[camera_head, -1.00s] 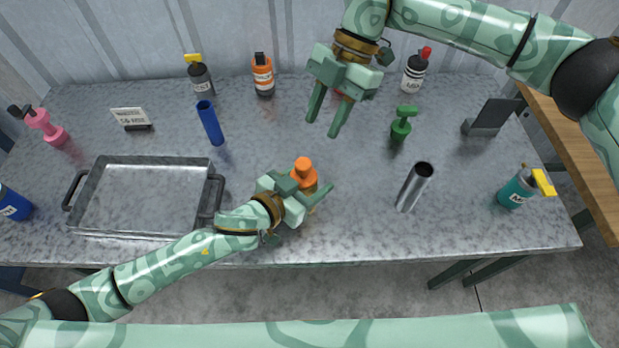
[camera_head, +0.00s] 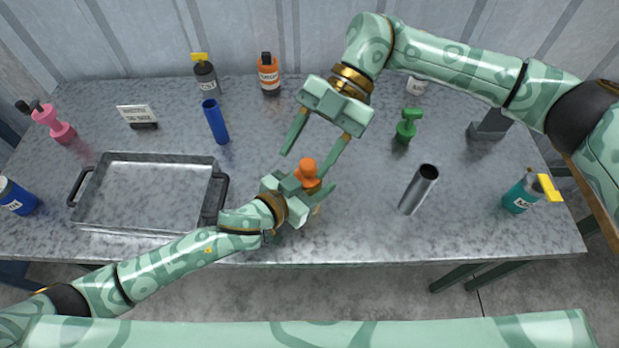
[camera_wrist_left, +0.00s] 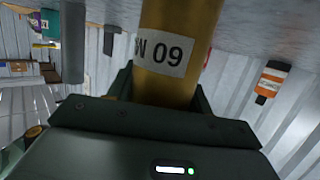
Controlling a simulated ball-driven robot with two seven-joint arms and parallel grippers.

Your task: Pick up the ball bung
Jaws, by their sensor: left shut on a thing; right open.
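The orange ball bung (camera_head: 307,170) has a round knob and sits at the top of a yellow tube. My left gripper (camera_head: 307,192) is shut on that tube, which shows in the left wrist view (camera_wrist_left: 178,30) with a white "W 09" label. In the head view the left gripper and arm hide most of the tube. My right gripper (camera_head: 306,162) is open and empty, pointing down, its fingertips to either side of the bung's knob. I cannot tell whether they touch it.
A grey tray (camera_head: 150,188) lies at left. Several bottles line the edges, including an orange one (camera_head: 269,75).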

